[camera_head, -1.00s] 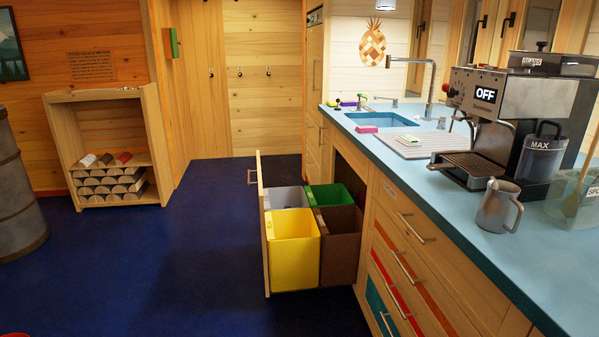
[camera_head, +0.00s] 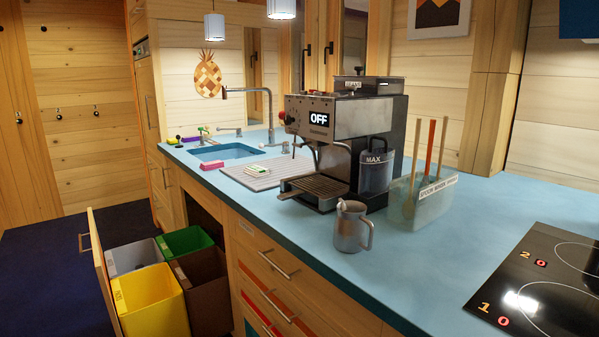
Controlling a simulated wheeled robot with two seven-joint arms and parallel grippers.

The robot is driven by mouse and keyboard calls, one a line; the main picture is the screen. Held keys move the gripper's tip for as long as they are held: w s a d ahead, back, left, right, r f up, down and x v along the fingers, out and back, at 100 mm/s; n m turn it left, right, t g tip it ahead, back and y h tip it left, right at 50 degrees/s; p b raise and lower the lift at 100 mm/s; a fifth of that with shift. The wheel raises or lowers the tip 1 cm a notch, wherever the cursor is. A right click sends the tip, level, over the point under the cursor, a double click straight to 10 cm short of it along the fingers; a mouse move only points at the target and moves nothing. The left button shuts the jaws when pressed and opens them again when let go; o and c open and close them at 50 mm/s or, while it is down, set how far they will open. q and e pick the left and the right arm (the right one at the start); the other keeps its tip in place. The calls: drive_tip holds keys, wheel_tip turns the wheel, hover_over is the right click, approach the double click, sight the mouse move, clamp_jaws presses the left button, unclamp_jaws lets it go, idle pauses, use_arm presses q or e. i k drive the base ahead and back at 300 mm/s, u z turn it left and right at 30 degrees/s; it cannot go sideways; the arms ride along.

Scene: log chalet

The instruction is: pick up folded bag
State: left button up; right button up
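I cannot make out a folded bag for certain in the head view. A small pale green-and-white flat item (camera_head: 255,169) lies on the grey drying mat (camera_head: 268,180) beside the sink; it is too small to tell what it is. The pulled-out drawer (camera_head: 101,270) holds a yellow bin (camera_head: 150,300), a grey bin (camera_head: 133,256), a green bin (camera_head: 184,241) and a brown bin (camera_head: 205,285). Neither of my grippers shows in the view.
The blue counter (camera_head: 420,270) carries an espresso machine (camera_head: 325,125), a metal pitcher (camera_head: 351,227), a clear utensil holder (camera_head: 425,200) and a black cooktop (camera_head: 540,285). The open drawer juts into the floor space. Blue floor (camera_head: 40,260) is clear at the left.

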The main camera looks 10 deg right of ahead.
sight(256, 171)
drive_tip(key=u, duration=0.75)
drive_tip(key=i, duration=0.7)
drive_tip(key=u, duration=1)
drive_tip(key=i, duration=1)
drive_tip(key=z, duration=0.15)
